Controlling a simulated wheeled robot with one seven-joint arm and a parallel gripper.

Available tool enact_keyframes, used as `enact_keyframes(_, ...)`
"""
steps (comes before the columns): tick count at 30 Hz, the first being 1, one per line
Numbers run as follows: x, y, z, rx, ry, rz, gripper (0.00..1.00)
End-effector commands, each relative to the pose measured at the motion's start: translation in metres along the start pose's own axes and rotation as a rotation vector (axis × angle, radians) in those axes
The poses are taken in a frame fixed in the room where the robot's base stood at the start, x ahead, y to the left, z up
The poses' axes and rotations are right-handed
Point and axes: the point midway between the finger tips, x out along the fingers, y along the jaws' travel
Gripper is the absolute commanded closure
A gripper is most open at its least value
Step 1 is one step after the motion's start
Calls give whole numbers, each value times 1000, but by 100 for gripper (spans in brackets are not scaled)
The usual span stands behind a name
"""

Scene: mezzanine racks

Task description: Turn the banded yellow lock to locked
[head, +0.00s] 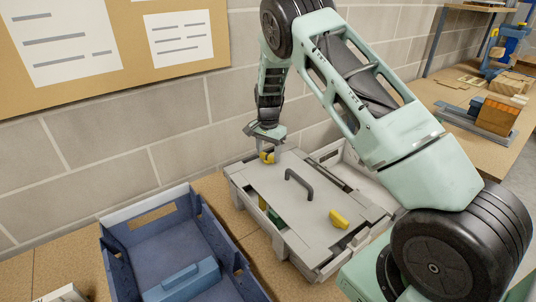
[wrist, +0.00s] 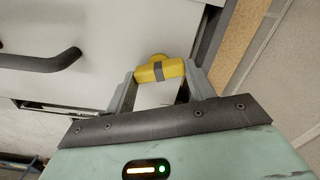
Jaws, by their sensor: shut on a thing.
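The banded yellow lock (wrist: 160,71) is a yellow knob with a dark grey band across its middle. In the wrist view it sits between the two fingers of my gripper (wrist: 163,83), which are shut on it. In the head view my gripper (head: 268,150) points down at the far left corner of the grey lid (head: 285,205), with the yellow lock (head: 267,157) partly hidden under it. A second yellow lock (head: 339,219), with no band visible, is at the lid's near right side. A dark arched handle (head: 300,183) stands on the lid between them.
The lid lies on a grey crate (head: 313,268), with openings showing beside it at the right. A blue crate (head: 120,262) holding a blue object (head: 182,280) stands at the left. A block wall (head: 180,120) is close behind. Wooden blocks (head: 500,115) lie at the far right.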

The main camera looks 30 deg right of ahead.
Motion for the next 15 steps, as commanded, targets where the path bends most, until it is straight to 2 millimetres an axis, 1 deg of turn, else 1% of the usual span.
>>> enact_keyframes(6, 0, 0, 0, 173, 1, 0, 87)
enact_keyframes(15, 0, 1, 0, 328, 1, 0, 87)
